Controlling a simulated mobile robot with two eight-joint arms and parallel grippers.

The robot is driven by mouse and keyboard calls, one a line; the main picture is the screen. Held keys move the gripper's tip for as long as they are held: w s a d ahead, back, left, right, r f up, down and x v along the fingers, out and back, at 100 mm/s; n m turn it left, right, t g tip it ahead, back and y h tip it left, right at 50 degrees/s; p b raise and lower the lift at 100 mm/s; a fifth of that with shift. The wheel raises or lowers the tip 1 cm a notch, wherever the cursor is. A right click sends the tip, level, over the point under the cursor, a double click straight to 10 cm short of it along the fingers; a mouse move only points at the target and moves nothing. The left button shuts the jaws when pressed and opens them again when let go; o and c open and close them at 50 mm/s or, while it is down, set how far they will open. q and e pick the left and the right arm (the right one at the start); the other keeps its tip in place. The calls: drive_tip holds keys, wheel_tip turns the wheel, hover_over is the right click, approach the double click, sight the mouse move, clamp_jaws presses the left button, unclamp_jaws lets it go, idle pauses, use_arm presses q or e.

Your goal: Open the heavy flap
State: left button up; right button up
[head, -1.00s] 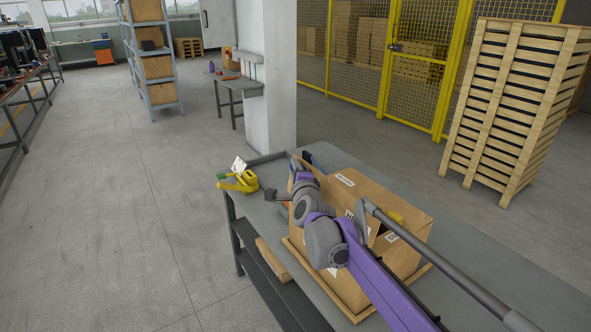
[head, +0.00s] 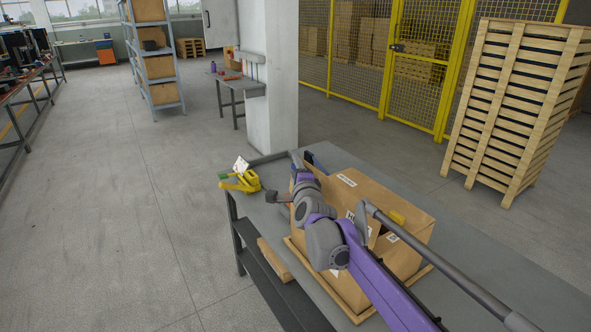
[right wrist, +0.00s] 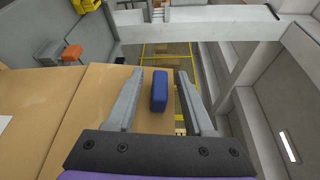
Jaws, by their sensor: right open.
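A brown cardboard box (head: 385,190) with white labels stands on the grey workbench, its top partly covered by my right arm. My right gripper (head: 304,161) is at the far left corner of the box, small and partly hidden by its own arm. In the right wrist view my right gripper (right wrist: 158,92) is open. A blue block-like piece (right wrist: 159,91) lies between its fingers against a brown cardboard panel (right wrist: 95,110), with a gap to the left finger. The blue piece also shows in the head view (head: 316,163). My left gripper is out of view.
A yellow tool (head: 241,181) with a white tag lies at the bench's (head: 475,245) far left corner. A pallet stack (head: 515,105) and yellow mesh fence (head: 345,50) stand behind. The floor at left is clear.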

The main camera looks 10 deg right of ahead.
drive_tip(key=s, duration=1)
drive_tip(key=shift+s+a+r, duration=0.25)
drive_tip(key=shift+s+r, duration=0.05)
drive_tip(key=shift+s, duration=0.1)
drive_tip(key=s+f+n+g+p, duration=0.2)
drive_tip(key=s+f+n+g, duration=0.2)
drive_tip(key=s, duration=0.7)
drive_tip(key=s+d+f+n+g+p, duration=0.1)
drive_tip(key=s+f+n+g+p, duration=0.2)
drive_tip(key=s+f+n, duration=0.4)
drive_tip(key=s+f+n+g+p, duration=0.3)
drive_tip(key=s+f+n, duration=0.3)
drive_tip(key=s, duration=1)
drive_tip(key=n+g, duration=0.1)
drive_tip(key=n, duration=0.2)
drive_tip(key=shift+s+d+f+g+y, duration=0.2)
drive_tip(key=shift+s+f+g+y, duration=0.1)
drive_tip(key=shift+g, duration=0.1)
